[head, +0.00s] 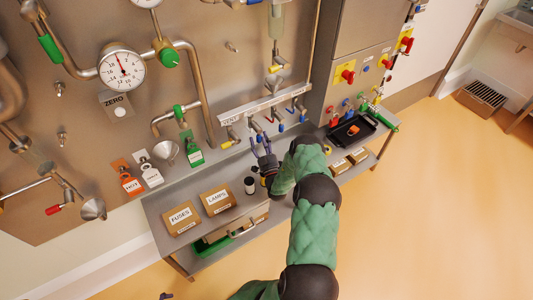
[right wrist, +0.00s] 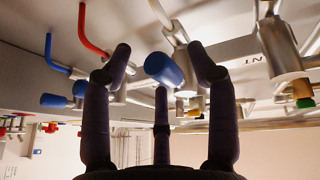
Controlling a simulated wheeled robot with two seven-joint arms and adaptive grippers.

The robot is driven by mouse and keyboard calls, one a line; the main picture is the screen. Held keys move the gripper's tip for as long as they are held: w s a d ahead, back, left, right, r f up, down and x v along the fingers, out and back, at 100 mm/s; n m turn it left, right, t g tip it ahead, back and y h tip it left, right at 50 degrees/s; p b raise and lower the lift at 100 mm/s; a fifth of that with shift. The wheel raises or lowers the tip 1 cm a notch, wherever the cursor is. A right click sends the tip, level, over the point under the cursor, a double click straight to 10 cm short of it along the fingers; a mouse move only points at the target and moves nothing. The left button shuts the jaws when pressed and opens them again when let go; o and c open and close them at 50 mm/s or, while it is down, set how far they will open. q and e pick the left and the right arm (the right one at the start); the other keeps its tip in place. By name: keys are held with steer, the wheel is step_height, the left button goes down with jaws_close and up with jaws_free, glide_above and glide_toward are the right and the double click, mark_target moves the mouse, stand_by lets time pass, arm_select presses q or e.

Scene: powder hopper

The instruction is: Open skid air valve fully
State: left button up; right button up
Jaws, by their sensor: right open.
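My right gripper (head: 262,148) is below the row of small valves under the labelled rail. In the right wrist view its fingers (right wrist: 164,75) are spread open. A blue valve handle (right wrist: 164,69) shows between the fingertips, with space on both sides; whether any finger touches it I cannot tell. Other blue handles (right wrist: 54,100) and red levers (right wrist: 94,32) sit to the left of it in that view. No readable label marks which one is the skid air valve. A dark tip (head: 165,296) at the bottom edge of the head view seems to be part of my left gripper.
A gauge (head: 122,68), pipes and green-handled valves crowd the panel at left.

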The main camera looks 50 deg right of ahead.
steer(key=s+a, duration=0.6)
steer(key=s, duration=0.6)
steer(key=shift+s+f, duration=0.15)
steer(key=shift+f, duration=0.2)
steer(key=shift+a, duration=0.1)
